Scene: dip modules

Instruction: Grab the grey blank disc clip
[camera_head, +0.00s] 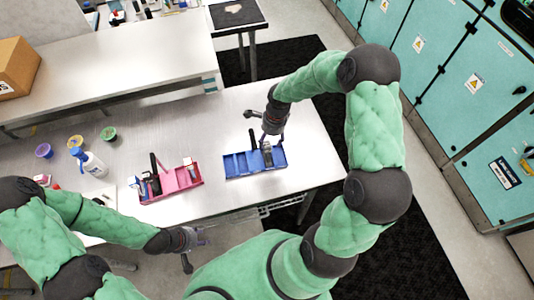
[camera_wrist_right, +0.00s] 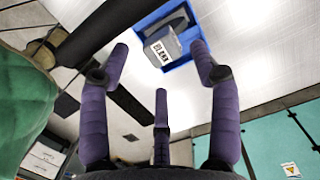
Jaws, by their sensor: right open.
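The grey blank disc clip (camera_wrist_right: 163,48) shows in the right wrist view with a white label reading BLANK. It sits in the blue tray (camera_head: 238,165), at the tray's right part in the head view, partly hidden by my gripper. The blue tray also shows in the wrist view (camera_wrist_right: 182,62). My right gripper (camera_head: 270,138) is above the tray; in the wrist view its purple fingers (camera_wrist_right: 160,75) are spread and empty, with the clip beyond and between the two upper fingers. My left gripper (camera_head: 197,246) is low in the head view, its fingers spread apart and empty.
A pink tray (camera_head: 181,182) with several items stands left of the blue tray. A white bottle (camera_head: 92,163) and small coloured cups (camera_head: 44,151) are further left. A cardboard box (camera_head: 14,66) is on the back bench. The table's right end (camera_head: 318,172) is clear.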

